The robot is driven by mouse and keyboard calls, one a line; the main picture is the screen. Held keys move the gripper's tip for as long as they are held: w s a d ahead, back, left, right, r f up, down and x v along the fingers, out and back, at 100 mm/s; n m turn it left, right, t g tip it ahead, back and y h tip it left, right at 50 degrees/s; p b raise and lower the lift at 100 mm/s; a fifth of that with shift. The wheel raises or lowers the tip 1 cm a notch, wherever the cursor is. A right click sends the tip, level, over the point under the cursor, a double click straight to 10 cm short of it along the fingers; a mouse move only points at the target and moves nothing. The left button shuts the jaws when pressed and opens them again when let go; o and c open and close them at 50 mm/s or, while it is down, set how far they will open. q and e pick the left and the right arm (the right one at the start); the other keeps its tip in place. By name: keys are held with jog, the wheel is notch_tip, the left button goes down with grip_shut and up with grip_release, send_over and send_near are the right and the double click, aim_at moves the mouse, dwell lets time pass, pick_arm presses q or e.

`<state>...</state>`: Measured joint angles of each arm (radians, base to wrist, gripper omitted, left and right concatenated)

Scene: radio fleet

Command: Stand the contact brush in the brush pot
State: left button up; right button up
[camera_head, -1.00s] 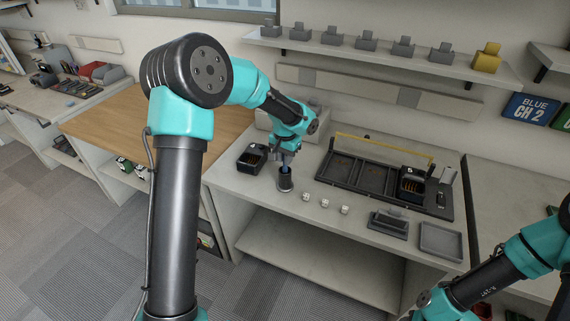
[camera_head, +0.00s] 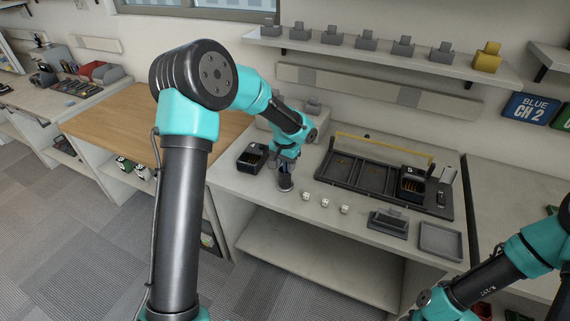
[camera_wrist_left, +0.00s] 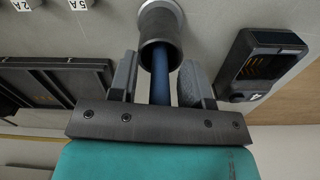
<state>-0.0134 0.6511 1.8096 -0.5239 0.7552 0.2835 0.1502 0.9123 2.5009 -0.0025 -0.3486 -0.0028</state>
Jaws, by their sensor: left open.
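The brush pot (camera_head: 285,184) is a small dark cylinder on the grey bench, and it shows in the left wrist view (camera_wrist_left: 160,24). The blue handle of the contact brush (camera_wrist_left: 160,86) rises from the pot's mouth in the left wrist view. The brush's lower end is hidden inside the pot. My left gripper (camera_head: 286,165) is right above the pot. In the left wrist view its fingers (camera_wrist_left: 158,82) are open on both sides of the handle, with a gap on each side. My right arm (camera_head: 490,275) shows at the lower right, but its gripper is out of view.
A black charger (camera_head: 252,157) stands just left of the pot. Several small white numbered cubes (camera_head: 324,203) lie to its right. Behind them is a dark divided tray (camera_head: 345,170). A shallow grey tray (camera_head: 440,241) and a dark block (camera_head: 389,222) sit farther right.

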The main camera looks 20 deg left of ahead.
pick_arm(q)
notch_tip(320, 180, up, 12)
jog(key=shift+r, duration=0.2)
dwell(0.5)
jog(key=shift+f, duration=0.1)
dwell(0.5)
